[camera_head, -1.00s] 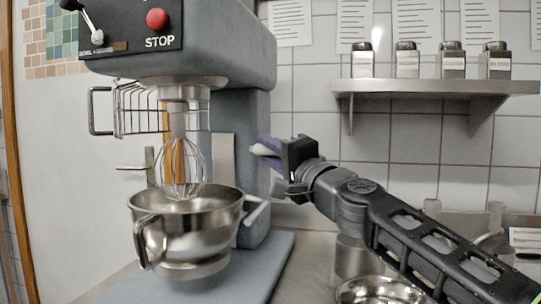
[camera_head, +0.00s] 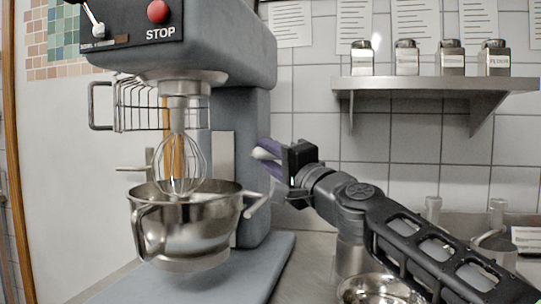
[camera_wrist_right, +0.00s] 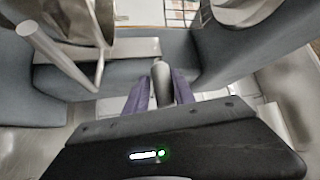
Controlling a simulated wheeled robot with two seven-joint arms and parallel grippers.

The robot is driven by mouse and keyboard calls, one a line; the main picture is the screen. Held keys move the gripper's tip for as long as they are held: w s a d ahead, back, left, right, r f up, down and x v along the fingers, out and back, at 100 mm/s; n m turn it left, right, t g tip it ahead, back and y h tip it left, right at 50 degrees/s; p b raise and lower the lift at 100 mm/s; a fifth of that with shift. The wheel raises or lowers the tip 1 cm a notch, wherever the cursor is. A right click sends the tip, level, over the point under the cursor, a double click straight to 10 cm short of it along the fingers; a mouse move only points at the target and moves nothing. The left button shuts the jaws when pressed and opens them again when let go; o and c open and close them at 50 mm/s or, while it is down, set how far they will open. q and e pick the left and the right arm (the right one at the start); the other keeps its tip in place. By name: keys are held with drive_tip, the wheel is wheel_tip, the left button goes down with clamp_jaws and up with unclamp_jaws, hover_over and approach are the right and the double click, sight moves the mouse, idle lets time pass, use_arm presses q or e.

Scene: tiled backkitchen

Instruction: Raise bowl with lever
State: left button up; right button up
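The steel bowl (camera_head: 190,225) hangs in the grey mixer's holder, with the whisk (camera_head: 180,165) reaching down into it. The lever (camera_head: 262,154) has a light grey knob at the mixer's right side. My right gripper (camera_head: 268,157) points left at the lever, its purple fingers on either side of the knob. In the wrist view the right gripper (camera_wrist_right: 160,88) has its fingers close along both sides of the lever's knob (camera_wrist_right: 160,78); they look shut on it. The lever's far end is hidden. My left gripper is not in view.
The mixer column (camera_head: 255,150) stands just beyond the right gripper. A shelf (camera_head: 435,83) with several jars is on the tiled wall at right. A small steel bowl (camera_head: 375,289) sits below my right forearm. A wire guard (camera_head: 135,107) surrounds the whisk's back.

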drive_tip(key=o, duration=0.3)
drive_tip(key=shift+r, duration=0.1)
drive_tip(key=shift+s+d+f+b, duration=0.2)
drive_tip(key=shift+s+d+b, duration=0.2)
drive_tip(key=shift+s, duration=0.1)
drive_tip(key=b+v, duration=0.3)
drive_tip(key=v, duration=0.3)
drive_tip(key=shift+s, duration=0.3)
